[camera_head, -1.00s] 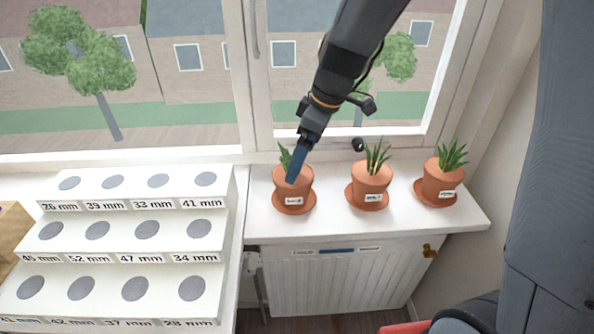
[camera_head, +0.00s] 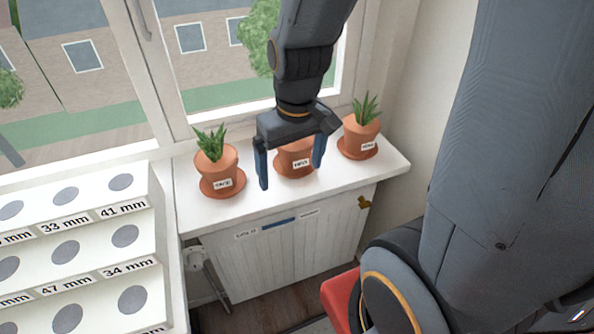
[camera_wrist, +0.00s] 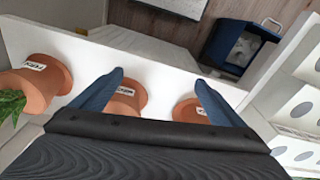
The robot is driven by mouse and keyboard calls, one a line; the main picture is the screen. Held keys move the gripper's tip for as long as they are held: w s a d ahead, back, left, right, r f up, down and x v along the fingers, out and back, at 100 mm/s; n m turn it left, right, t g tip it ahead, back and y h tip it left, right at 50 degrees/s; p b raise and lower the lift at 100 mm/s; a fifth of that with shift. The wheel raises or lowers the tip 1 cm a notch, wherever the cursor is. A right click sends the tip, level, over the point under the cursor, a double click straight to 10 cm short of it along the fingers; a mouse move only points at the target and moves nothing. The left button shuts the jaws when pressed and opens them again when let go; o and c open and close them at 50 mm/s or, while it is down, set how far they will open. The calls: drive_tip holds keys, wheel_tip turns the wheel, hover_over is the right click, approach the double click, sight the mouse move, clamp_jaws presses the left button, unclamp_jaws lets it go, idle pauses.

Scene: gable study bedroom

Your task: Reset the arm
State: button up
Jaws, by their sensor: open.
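My gripper (camera_head: 291,172) hangs in front of the window, over the white sill, with its two blue fingers spread apart and nothing between them that it holds. In the head view it covers part of the middle terracotta pot (camera_head: 296,160). In the wrist view the fingers (camera_wrist: 158,95) point out over the sill, with the middle pot (camera_wrist: 124,103) by the left fingertip. My upper arm fills the right side of the head view.
Potted plants stand at the left (camera_head: 216,167) and right (camera_head: 360,138) of the sill (camera_head: 236,205). A white stepped rack (camera_head: 92,275) with size labels is at the left. A radiator (camera_head: 285,250) is below. The wrist view shows a blue bin (camera_wrist: 238,47).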

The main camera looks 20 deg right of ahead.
drive_tip(key=shift+s+d+f+m, duration=0.2)
drive_tip(key=shift+s+d+m, duration=0.1)
drive_tip(key=shift+s+m, duration=0.15)
drive_tip(key=shift+s+d+f+m, duration=0.25)
drive_tip(key=shift+s+m, duration=0.1)
drive_tip(key=shift+s, duration=0.1)
idle(0.8)
